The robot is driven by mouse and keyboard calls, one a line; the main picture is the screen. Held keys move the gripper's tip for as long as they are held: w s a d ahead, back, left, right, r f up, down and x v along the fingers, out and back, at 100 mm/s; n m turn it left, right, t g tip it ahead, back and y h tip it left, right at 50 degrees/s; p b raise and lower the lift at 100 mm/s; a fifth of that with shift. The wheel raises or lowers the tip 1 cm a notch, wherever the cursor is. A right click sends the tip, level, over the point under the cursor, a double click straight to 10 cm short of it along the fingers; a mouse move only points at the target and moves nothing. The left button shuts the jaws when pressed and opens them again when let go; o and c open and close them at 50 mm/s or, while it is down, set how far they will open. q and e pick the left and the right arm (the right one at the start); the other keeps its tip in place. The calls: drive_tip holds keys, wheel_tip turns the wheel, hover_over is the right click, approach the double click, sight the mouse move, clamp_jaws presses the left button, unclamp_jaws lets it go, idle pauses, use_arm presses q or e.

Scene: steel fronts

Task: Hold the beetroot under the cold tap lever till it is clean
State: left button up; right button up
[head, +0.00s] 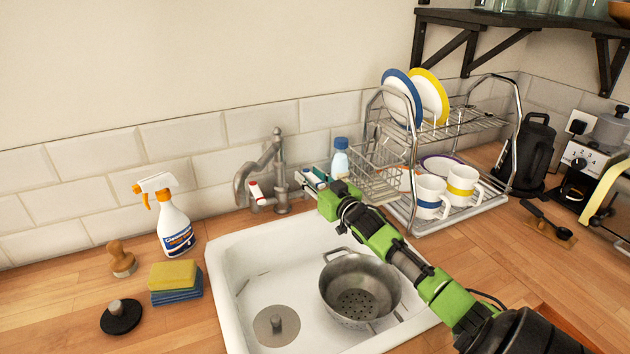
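The metal tap (268,163) stands behind the white sink (225,262), its spout pointing left. A lever with a red mark (256,190) shows on its left side. My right gripper (311,179) is just right of the tap body, at the height of the levers. Its fingertips are small here and cover that side, so I cannot tell whether it touches a cold lever or whether it is open or shut. No beetroot shows. No running water can be made out. My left gripper is out of view.
A metal colander (342,280) sits in the sink's right part, beside the drain plug (277,323). A spray bottle (174,222), sponges (175,280) and a brush (121,258) stand left. A dish rack (412,215) with plates and mugs stands close behind my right arm.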

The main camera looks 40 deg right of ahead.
sight(323, 187)
drive_tip(key=s, duration=0.4)
drive_tip(key=s+a, duration=0.1)
drive_tip(key=s, duration=0.3)
drive_tip(key=s+a, duration=0.1)
drive_tip(key=s, duration=0.2)
drive_tip(key=shift+s+a, duration=0.1)
drive_tip(key=shift+s, duration=0.3)
drive_tip(key=shift+c, duration=0.3)
drive_tip(key=c, duration=0.6)
drive_tip(key=shift+a+f+n, duration=0.2)
drive_tip(key=shift+a+n, duration=0.1)
clamp_jaws()
drive_tip(key=s+a+n+g+h+p, duration=0.15)
drive_tip(key=a+n+h+p, duration=0.25)
drive_tip(key=a+n, duration=0.8)
drive_tip(key=w+d+n+p, duration=0.1)
drive_tip(key=w+d, duration=0.1)
drive_tip(key=d, duration=0.1)
drive_tip(key=w+d, duration=0.3)
drive_tip(key=w+d+n+p, duration=0.1)
drive_tip(key=w+d, duration=0.2)
drive_tip(key=shift+w+d+r+n+p, duration=0.2)
drive_tip(key=shift+d+n+p, duration=0.1)
drive_tip(key=shift+s+d, duration=0.1)
drive_tip(key=shift+d, duration=0.35)
